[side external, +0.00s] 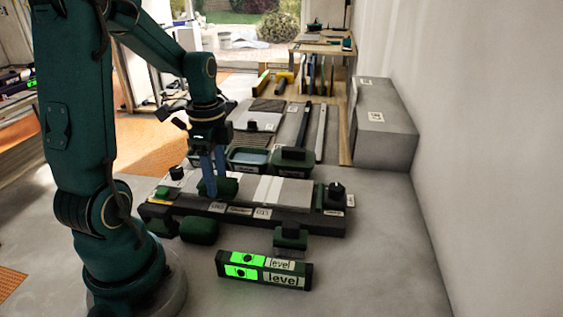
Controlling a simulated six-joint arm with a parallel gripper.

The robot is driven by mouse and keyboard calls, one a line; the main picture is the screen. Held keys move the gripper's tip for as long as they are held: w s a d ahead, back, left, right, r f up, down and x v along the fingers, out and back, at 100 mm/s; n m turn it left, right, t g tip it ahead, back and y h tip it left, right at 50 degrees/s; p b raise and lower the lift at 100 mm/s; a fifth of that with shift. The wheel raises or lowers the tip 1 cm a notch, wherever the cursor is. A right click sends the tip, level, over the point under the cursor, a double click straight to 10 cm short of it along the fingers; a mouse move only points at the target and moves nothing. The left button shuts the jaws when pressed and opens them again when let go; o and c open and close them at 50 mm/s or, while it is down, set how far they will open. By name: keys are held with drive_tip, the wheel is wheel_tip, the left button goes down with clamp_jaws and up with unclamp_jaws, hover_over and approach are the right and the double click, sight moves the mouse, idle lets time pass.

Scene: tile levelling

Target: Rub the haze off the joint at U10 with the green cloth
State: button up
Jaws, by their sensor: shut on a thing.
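My gripper (213,190) points down over the left part of the tile row, its blue fingers shut on a dark green cloth-like pad (230,186). The pad is at the tile surface; I cannot tell whether it presses on it. Grey tiles (294,193) lie on a dark base (300,222) with small white labels (262,213) along its front. The labels are too small to read surely, so I cannot tell which joint is U10. A pale joint strip (268,188) crosses the tiles right of the pad. The surface under the pad is hidden.
A level (264,271) with lit green windows lies in front. Dark green blocks (199,230) and (290,238) stand before the base. Behind are a water tray (249,158), another tray (292,168) and long bars. A grey box (384,135) stands by the right wall. Floor at front right is clear.

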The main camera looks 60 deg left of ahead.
drive_tip(key=shift+f, duration=0.45)
drive_tip(key=shift+w+a, duration=0.1)
drive_tip(key=shift+w+a+r, duration=0.1)
drive_tip(key=shift+w+a, duration=0.6)
drive_tip(key=shift+w+a+f, duration=0.15)
drive_tip(key=shift+w+a, duration=0.65)
drive_tip(key=shift+a, duration=0.05)
drive_tip(key=shift+w+a+f, duration=0.1)
drive_tip(key=shift+w+a, duration=0.7)
clamp_jaws()
drive_tip(key=shift+w+a+r, duration=0.1)
drive_tip(key=shift+w+a, duration=0.65)
drive_tip(key=shift+s+d, duration=1.7)
drive_tip(key=shift+s+d+r, duration=0.1)
drive_tip(key=shift+s+d, duration=1.4)
